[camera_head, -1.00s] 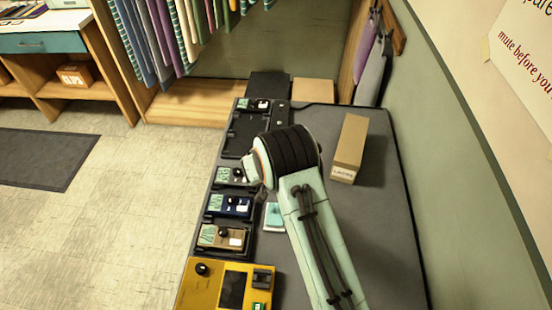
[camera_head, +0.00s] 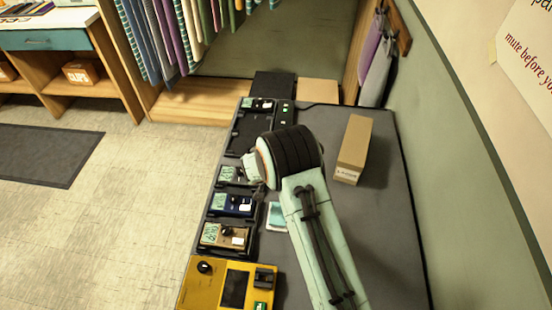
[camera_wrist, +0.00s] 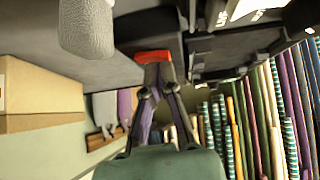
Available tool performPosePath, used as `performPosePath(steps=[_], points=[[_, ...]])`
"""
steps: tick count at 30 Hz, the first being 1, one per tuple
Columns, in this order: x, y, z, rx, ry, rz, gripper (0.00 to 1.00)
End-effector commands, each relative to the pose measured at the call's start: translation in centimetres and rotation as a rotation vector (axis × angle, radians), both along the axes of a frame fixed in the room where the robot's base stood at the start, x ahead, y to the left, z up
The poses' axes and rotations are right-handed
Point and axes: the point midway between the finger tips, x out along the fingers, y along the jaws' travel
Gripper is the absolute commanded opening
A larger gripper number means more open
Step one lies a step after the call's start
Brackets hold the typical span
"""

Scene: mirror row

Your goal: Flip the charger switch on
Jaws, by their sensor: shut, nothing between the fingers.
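A dark charger-like strip (camera_head: 284,107) lies at the far end of the bench, beside the pedal tray, with small green lights on it. My gripper (camera_wrist: 157,72) shows in the wrist view with its fingers together and nothing between them. Its tips are at or close to an orange-red part (camera_wrist: 153,57) on the edge of a dark block. That part may be the switch; I cannot tell its position or whether the tips touch it.
A cardboard box (camera_head: 353,150) stands right of my arm. Several pedals, including a blue one (camera_head: 231,205), line the bench's left side. A yellow unit (camera_head: 222,284) is at the front and a teal piece (camera_head: 276,216) lies beside my arm. Straps (camera_wrist: 235,125) hang beyond the bench.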

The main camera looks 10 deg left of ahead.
Motion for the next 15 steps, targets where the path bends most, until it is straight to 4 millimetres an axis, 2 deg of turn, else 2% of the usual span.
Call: performPosePath(steps=[5,10,15], points=[[0.1,-0.1,1.2,0.002,-0.003,-0.001,0.00],[0.1,-0.5,4.5,0.004,-0.005,0.000,0.00],[-3.1,-0.9,7.2,0.001,-0.002,0.002,0.00]])
